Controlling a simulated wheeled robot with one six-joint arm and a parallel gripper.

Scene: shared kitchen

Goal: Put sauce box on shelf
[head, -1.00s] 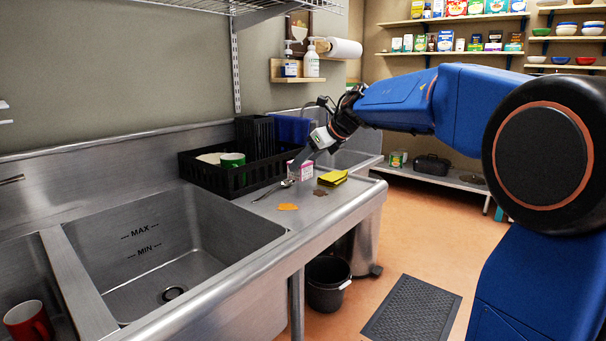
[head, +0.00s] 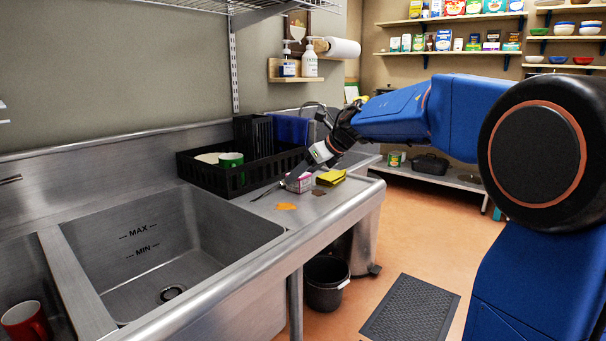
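A small pink and white box (head: 299,184), likely the sauce box, is on the steel counter beside the black dish rack. It looks tilted or tipped over. My gripper (head: 302,171) reaches down from the right, with its fingertips at or just above the box. The fingers are too small and dark to show whether they touch it, or whether they are open or shut. Wall shelves (head: 448,53) with several boxes and packets are at the back right.
The black rack (head: 237,180) holds a green mug and plates. A yellow sponge (head: 331,177), an orange scrap (head: 286,207) and a utensil (head: 265,192) lie near the box. Sink basins are at left. A bin (head: 326,283) and mat (head: 411,309) are on the floor.

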